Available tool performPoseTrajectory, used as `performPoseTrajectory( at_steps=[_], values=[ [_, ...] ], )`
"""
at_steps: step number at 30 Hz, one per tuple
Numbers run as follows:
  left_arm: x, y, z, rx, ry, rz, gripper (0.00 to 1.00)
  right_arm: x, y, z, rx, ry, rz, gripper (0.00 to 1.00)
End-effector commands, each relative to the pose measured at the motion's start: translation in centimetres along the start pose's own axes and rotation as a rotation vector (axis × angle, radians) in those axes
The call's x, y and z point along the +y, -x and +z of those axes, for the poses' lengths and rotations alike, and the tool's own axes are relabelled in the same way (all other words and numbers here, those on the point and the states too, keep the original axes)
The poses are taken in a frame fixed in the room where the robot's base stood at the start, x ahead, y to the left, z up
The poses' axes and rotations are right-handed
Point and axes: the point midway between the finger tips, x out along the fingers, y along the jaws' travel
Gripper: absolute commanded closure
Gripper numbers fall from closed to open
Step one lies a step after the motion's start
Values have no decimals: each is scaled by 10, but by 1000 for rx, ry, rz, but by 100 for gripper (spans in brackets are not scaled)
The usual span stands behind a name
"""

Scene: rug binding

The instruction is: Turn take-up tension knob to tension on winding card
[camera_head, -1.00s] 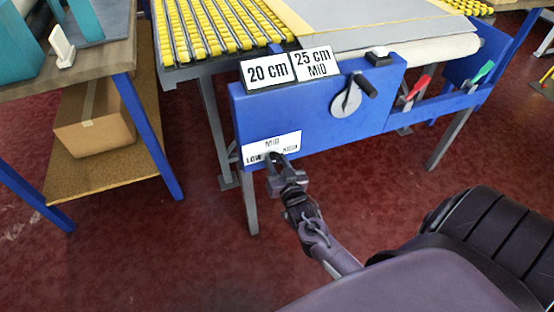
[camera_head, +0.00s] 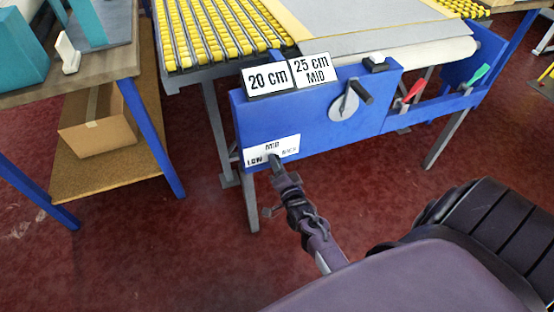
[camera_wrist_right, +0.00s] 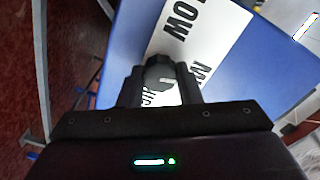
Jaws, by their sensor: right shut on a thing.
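The take-up tension knob (camera_wrist_right: 158,76) is dark and round with a pale mark, sitting on a white scale label (camera_head: 271,150) that reads LOW, MID and HIGH. The label is at the lower left of the blue panel (camera_head: 320,122). My right gripper (camera_head: 276,166) is at the knob, and its fingers (camera_wrist_right: 160,85) are shut on it from both sides. The gripper hides much of the knob in the head view. The winding card (camera_head: 314,70) reads "25 cm MID" and stands on top of the panel. My left gripper is out of view.
A "20 cm" card (camera_head: 267,78) stands beside the winding card. A crank (camera_head: 347,103) sits on the panel's right part. Red (camera_head: 415,89) and green (camera_head: 480,73) levers are further right. A wooden bench (camera_head: 105,68) with a cardboard box (camera_head: 97,120) stands left.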

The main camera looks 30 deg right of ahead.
Motion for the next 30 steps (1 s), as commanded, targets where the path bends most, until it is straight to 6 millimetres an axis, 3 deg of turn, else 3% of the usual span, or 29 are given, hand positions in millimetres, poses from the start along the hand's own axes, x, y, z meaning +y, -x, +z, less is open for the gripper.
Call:
performPoseTrajectory(
  at_steps=[12,29,30],
  values=[
    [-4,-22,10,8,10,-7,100,0,0,0,-1,-204,1,91],
    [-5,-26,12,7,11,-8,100,0,0,0,1,-234,1,91],
    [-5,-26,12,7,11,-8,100,0,0,0,1,-234,1,67]
  ],
)
